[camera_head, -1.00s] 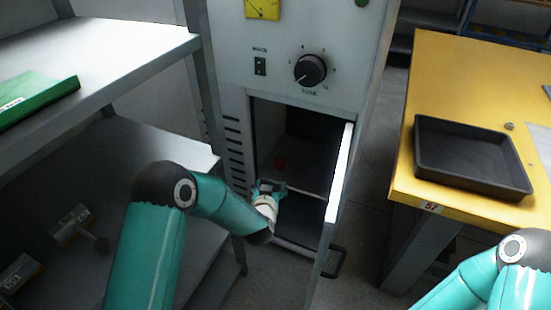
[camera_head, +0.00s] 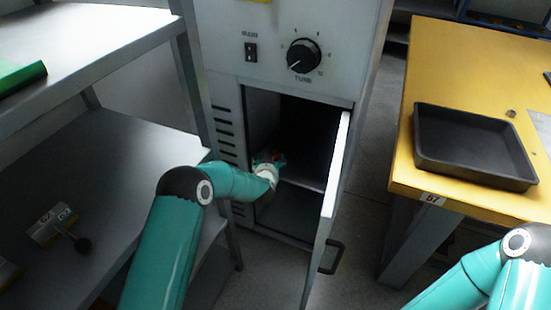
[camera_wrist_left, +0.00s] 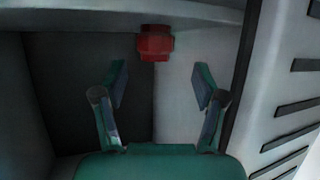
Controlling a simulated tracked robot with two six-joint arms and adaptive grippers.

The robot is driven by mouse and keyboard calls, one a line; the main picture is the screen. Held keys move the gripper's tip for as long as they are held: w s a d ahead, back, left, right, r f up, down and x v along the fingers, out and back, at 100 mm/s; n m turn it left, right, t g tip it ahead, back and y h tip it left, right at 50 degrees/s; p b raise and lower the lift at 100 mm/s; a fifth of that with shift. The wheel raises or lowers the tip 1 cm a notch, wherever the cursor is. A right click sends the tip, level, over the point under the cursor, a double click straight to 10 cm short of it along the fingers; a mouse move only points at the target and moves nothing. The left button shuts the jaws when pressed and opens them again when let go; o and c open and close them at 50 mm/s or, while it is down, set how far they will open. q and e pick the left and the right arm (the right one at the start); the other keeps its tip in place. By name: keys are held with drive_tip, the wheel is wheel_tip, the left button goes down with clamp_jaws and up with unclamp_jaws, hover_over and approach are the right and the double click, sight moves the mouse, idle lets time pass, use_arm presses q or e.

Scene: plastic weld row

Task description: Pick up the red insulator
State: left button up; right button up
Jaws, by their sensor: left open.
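The red insulator (camera_wrist_left: 155,43) is a small red, faceted piece inside the open cabinet compartment. In the left wrist view it is at the top middle, just beyond the fingertips and roughly centred between them. My left gripper (camera_wrist_left: 160,85) is open, with nothing between its fingers. In the head view my left gripper (camera_head: 271,161) reaches into the compartment, and a bit of red (camera_head: 276,154) shows right at it. The fingers are mostly hidden there. My right arm shows at the lower right of the head view, but its gripper is out of the picture.
The grey cabinet (camera_head: 232,85) has a knob and switch above the opening, and its door (camera_head: 328,205) stands open on the right. Inside, a shelf (camera_head: 303,183) divides it. A metal rack (camera_head: 130,170) is at left. A yellow table (camera_head: 455,75) with a black tray (camera_head: 470,175) is at right.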

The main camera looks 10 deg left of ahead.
sight(274, 152)
use_arm(q)
drive_tip(key=shift+d+b+x, duration=0.15)
drive_tip(key=shift+b+x, duration=0.25)
drive_tip(key=shift+x, duration=0.7)
drive_tip(key=shift+d+b+x, duration=0.2)
drive_tip(key=shift+b+x, duration=0.2)
drive_tip(key=shift+x, duration=0.65)
drive_tip(key=shift+w+f, duration=0.25)
drive_tip(key=shift+w, duration=0.3)
drive_tip(key=shift+a, duration=0.1)
drive_tip(key=c, duration=1.3)
